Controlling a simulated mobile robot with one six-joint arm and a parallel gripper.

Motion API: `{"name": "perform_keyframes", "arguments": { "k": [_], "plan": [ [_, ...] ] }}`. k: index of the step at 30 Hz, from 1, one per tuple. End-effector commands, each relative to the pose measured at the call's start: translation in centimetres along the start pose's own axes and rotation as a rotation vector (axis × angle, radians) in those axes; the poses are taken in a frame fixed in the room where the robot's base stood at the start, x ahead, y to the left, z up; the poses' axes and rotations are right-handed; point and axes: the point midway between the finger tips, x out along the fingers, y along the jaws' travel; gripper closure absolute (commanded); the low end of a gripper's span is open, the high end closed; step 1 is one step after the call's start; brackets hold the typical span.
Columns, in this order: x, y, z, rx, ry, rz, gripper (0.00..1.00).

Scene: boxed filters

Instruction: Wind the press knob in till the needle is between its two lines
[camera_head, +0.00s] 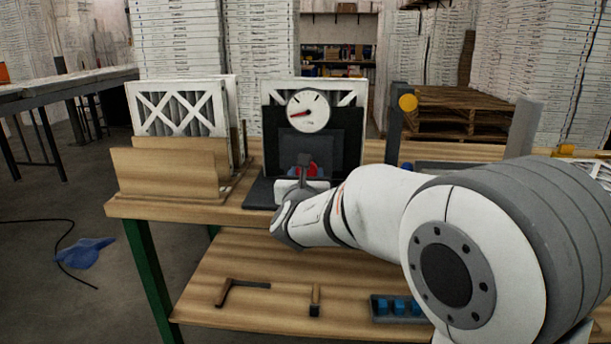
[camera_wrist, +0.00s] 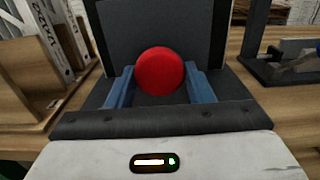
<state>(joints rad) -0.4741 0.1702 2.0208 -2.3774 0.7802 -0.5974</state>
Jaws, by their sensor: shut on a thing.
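The press (camera_head: 264,184) is a dark frame on the wooden bench, with a filter in a white cardboard frame (camera_head: 274,91) standing behind its plate. A round white gauge (camera_head: 308,111) sits at the top; its red needle points left and slightly down. Dark marks show around the dial, but I cannot tell which are the two lines. The red press knob (camera_wrist: 160,71) faces the wrist camera; in the head view it is partly hidden by my gripper (camera_head: 308,166). In the wrist view my gripper's blue fingers (camera_wrist: 159,86) are shut on the knob, one at each side.
A wooden rack (camera_head: 165,176) with filters stands left of the press. A dark post with a yellow knob (camera_head: 408,103) stands to the right. The lower shelf holds a crank-shaped tool (camera_head: 240,287), a brush-like tool (camera_head: 315,299) and a tray of blue blocks (camera_head: 373,307). A blue cloth (camera_head: 84,252) lies on the floor.

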Motion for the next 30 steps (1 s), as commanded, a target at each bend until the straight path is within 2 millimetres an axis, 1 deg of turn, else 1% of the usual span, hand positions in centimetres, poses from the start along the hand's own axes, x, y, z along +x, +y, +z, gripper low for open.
{"name": "perform_keyframes", "arguments": {
  "k": [5,11,20,30],
  "plan": [
    [-0.01,0.00,-0.22,0.025,-0.001,0.000,0.76],
    [-0.03,0.02,-0.57,0.117,-0.003,0.000,0.76],
    [-0.04,0.10,-0.89,0.368,-0.003,0.001,0.76],
    [-0.02,0.18,-0.61,0.652,-0.002,0.001,0.76]
  ]
}}
